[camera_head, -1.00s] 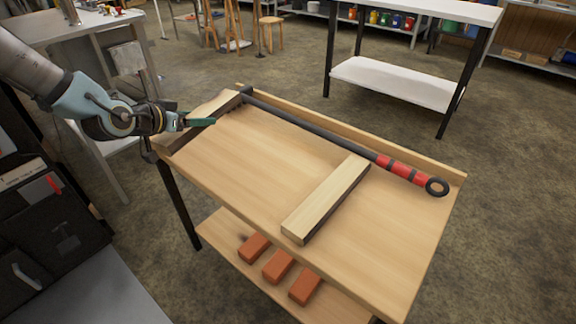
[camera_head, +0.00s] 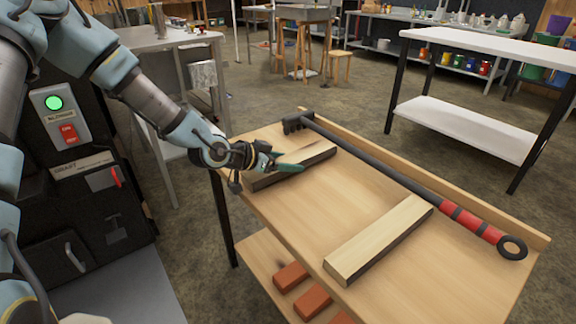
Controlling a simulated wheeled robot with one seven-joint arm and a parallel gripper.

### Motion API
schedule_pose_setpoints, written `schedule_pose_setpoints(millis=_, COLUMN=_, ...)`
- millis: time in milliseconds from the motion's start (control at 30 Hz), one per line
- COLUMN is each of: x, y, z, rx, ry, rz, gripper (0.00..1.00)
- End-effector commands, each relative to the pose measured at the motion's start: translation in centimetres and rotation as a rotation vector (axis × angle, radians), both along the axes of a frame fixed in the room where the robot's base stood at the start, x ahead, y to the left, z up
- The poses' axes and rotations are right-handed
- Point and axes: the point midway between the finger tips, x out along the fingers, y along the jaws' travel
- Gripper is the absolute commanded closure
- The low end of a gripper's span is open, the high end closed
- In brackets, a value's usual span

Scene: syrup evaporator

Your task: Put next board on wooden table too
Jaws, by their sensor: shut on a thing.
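The wooden table (camera_head: 345,195) stands in the middle of the view with a raised lip along its far edge. One pale board (camera_head: 380,238) lies flat across its near right half. A second pale board (camera_head: 318,155) is at the table's left end, roughly level. My gripper (camera_head: 284,166) is at this second board from the left, shut on it, with a green finger across its top. I cannot tell whether this board touches the tabletop. The gripper and wrist hide part of the board's near end.
A long dark rake-like tool (camera_head: 385,170) with a red grip lies along the table's far side. Several orange bricks (camera_head: 291,276) sit on the lower shelf. A black cabinet (camera_head: 95,170) stands left. The tabletop between the boards is clear.

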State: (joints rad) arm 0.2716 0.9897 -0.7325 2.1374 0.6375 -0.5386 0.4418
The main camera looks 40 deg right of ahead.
Motion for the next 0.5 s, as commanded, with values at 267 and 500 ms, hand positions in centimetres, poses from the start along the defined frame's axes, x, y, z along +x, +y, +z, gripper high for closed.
schedule_pose_setpoints(millis=267, x=-0.02, y=-0.03, z=-0.62, rx=-0.001, ry=-0.001, rz=0.0, gripper=1.0)
schedule_pose_setpoints(millis=500, x=-0.04, y=-0.01, z=-0.96, rx=0.0, ry=-0.001, rz=0.0, gripper=0.19)
